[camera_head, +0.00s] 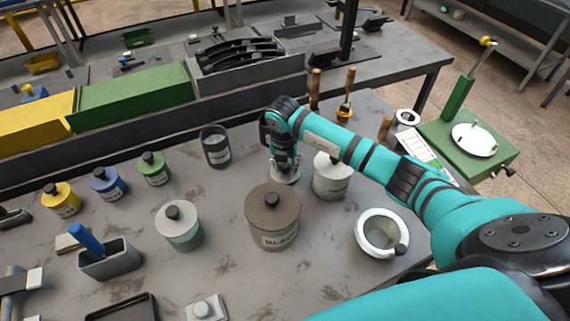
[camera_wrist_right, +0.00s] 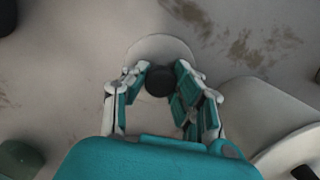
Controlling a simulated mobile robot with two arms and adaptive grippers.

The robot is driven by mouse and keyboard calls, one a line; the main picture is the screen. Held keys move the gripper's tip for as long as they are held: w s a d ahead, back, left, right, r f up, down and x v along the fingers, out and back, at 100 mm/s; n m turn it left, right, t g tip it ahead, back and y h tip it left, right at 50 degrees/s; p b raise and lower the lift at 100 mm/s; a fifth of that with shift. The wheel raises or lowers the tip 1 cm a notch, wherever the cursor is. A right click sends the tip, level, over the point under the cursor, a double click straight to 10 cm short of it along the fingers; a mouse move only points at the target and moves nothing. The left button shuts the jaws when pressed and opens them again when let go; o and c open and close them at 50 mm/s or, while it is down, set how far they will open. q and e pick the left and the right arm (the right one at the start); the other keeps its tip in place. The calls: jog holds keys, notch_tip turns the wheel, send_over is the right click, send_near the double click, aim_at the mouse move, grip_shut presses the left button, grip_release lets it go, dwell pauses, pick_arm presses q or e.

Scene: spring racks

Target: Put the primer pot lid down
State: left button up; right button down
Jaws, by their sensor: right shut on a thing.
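My right gripper (camera_head: 285,163) points down over the bench. In the right wrist view its fingers (camera_wrist_right: 160,85) are shut on the dark knob (camera_wrist_right: 159,81) of a pale round lid (camera_wrist_right: 150,47). The lid's pale rim (camera_head: 286,178) shows under the gripper in the head view, at or just above the bench top; I cannot tell whether it touches. A pale grey pot (camera_head: 332,182) stands just right of the lid, partly hidden by my arm. Its label is unreadable, so I cannot tell if it is the primer pot. My left gripper is not in view.
A brown-lidded pot (camera_head: 273,217) stands in front of the lid. A dark cup (camera_head: 215,148) is to its left. A white-rimmed pot (camera_head: 382,228) stands at the front right. Tools with wooden handles (camera_head: 348,90) stand behind. Bare bench (camera_head: 235,185) lies left of the lid.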

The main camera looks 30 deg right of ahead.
aim_at(284, 171)
jog(key=shift+f, duration=0.15)
jog(key=c, duration=1.1)
grip_release()
jog(key=shift+o, duration=0.2)
jog(key=shift+r, duration=0.45)
notch_tip(284, 171, up, 12)
jog(key=s+b, duration=0.1)
jog(key=b, duration=0.1)
jog(key=shift+a+f, duration=0.25)
jog(key=shift+a, duration=0.2)
jog(key=shift+s, duration=0.1)
